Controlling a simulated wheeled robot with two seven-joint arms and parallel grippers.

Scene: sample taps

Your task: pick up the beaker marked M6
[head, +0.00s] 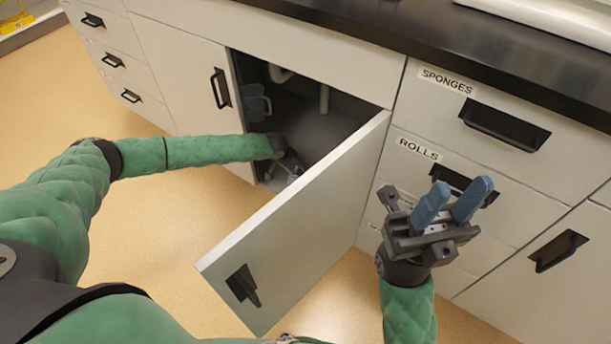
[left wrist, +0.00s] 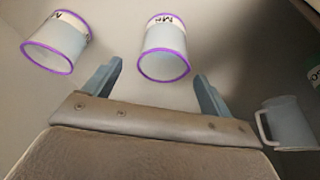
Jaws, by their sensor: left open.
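In the left wrist view, a pale beaker with a purple rim (left wrist: 165,50) is ahead, between the finger lines of my left gripper (left wrist: 158,70). Its label starts with M and looks like M6, but is small and tilted. A second purple-rimmed beaker (left wrist: 57,42) is to the left, its label mostly turned away. My left gripper is open and empty, just short of the middle beaker. In the head view my left gripper (head: 288,168) is low inside the open cabinet; the beakers are hard to make out there. My right gripper (head: 460,184) is open and empty before the drawers.
The open cabinet door (head: 300,225) stands out to the right of my left arm. A pale jug with a handle (left wrist: 288,122) is at right in the left wrist view. Drawers labelled SPONGES (head: 500,122) and ROLLS (head: 465,182) are shut. White pipes (head: 324,98) hang inside the cabinet.

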